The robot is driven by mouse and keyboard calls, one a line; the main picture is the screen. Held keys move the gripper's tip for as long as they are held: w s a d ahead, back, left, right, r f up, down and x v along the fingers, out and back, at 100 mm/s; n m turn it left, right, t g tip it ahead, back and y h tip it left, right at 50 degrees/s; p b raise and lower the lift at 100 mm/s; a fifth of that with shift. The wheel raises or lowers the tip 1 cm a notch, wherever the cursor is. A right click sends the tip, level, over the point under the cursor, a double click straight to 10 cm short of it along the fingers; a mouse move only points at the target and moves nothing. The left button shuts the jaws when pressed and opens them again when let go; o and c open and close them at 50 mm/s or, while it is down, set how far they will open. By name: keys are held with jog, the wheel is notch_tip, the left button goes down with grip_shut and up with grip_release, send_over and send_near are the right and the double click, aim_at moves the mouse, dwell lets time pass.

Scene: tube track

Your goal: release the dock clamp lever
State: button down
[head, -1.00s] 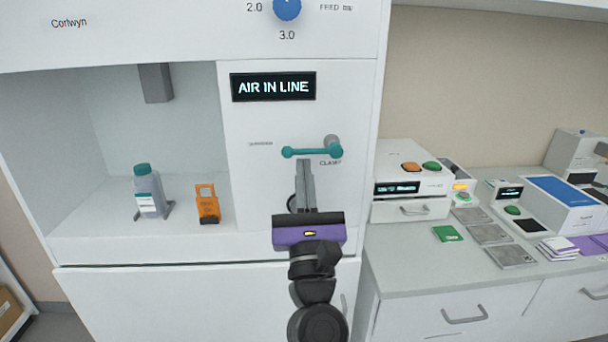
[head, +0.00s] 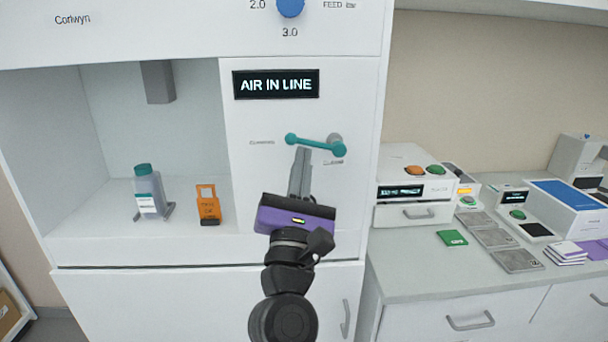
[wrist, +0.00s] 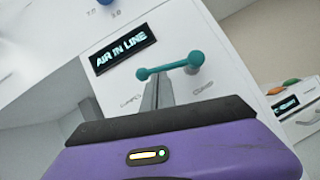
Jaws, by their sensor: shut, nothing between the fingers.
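The dock clamp lever (head: 316,145) is a teal bar with a ball at each end, on the white cabinet panel under a display reading "AIR IN LINE" (head: 276,84). Its right end sits on a grey pivot; its left end is tilted slightly up. My gripper (head: 302,154) is shut and empty, its grey fingers pointing up at the lever's left part from below. In the wrist view the lever (wrist: 170,66) crosses just above the fingertips (wrist: 158,80). Whether they touch it I cannot tell.
In the open bay at left stand a grey bottle with a teal cap (head: 148,190) and an orange tag block (head: 208,204). A blue knob (head: 290,7) is above. The counter (head: 420,268) at right holds devices and grey plates.

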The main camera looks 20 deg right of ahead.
aim_at(305, 141)
jog(key=r+m+g+h+b, duration=0.1)
jog(key=m+g+b, duration=0.1)
jog(key=m, duration=0.1)
jog(key=r+m+g+h+b, duration=0.1)
jog(key=m+g+b, duration=0.1)
jog(key=m, duration=0.2)
jog(key=r+m+g+h+b, duration=0.2)
jog(key=m, duration=0.2)
jog(key=shift+s+d+g, duration=0.1)
jog(key=shift+d+g, duration=0.15)
jog(key=shift+g, duration=0.05)
jog(key=shift+s+d+r+m+g+y+b, duration=0.15)
jog(key=shift+d+r+m+g+y+b, duration=0.15)
jog(key=shift+d+r+m+g+b, duration=0.55)
jog(key=shift+s+d+r+m+g+y+b, duration=0.1)
jog(key=shift+s+r+m+g+y+b, duration=0.2)
jog(key=shift+m+b, duration=1.05)
jog(key=shift+d+r+m+g+y+b, duration=0.3)
jog(key=shift+d+r+m+g+b, duration=0.35)
jog(key=shift+m, duration=0.95)
jog(key=shift+a+f, duration=0.1)
jog(key=shift+f, duration=0.05)
jog(key=shift+a, duration=0.1)
